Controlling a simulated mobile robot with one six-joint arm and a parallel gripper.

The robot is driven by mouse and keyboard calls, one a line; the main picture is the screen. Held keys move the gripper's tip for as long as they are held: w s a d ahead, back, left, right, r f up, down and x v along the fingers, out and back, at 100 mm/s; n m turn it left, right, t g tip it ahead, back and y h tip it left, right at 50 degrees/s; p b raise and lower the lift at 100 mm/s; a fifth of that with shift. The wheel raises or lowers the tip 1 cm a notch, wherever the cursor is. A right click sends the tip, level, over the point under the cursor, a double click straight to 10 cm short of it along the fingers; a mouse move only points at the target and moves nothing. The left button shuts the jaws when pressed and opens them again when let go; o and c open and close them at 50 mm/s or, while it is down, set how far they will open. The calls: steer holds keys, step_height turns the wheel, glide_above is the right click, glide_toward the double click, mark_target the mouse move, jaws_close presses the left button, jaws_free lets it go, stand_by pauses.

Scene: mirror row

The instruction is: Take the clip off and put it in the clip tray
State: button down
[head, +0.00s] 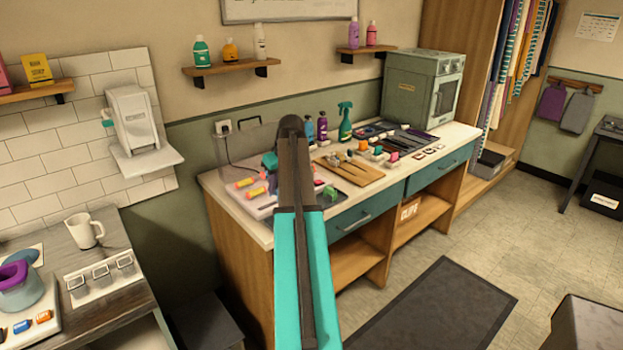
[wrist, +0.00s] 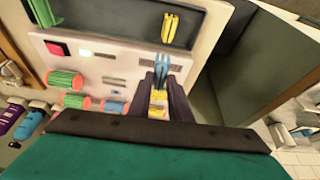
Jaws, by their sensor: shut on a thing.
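My gripper (wrist: 160,88) has its dark fingers closed on a blue two-pronged clip (wrist: 161,66), seen in the wrist view. The clip's prongs point up the picture, over the edge of a pale panel (wrist: 120,44). Yellow patches show between the fingers; I cannot tell what they belong to. Beyond the panel is a long dark tray (wrist: 120,17) with a similar yellow clip (wrist: 170,28) in it. In the head view my arm hides the fingertips and the held clip.
Several orange-and-green rollers (wrist: 67,80) and a red square (wrist: 57,48) are on the panel. In the head view, the counter (head: 262,226) carries a wooden board (head: 352,172), spray bottle (head: 345,122) and a grey-green cabinet (head: 422,88).

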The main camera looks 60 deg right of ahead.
steer(key=s+d, duration=0.8)
steer(key=shift+d, duration=0.3)
steer(key=shift+w+f, duration=0.1)
steer(key=shift+f, duration=0.1)
steer(key=shift+f+b, duration=1.15)
steer(key=shift+f, duration=0.75)
steer(key=shift+f+b, duration=0.35)
steer(key=shift+f, duration=0.8)
steer(key=shift+w+f, duration=0.1)
steer(key=shift+f, duration=0.1)
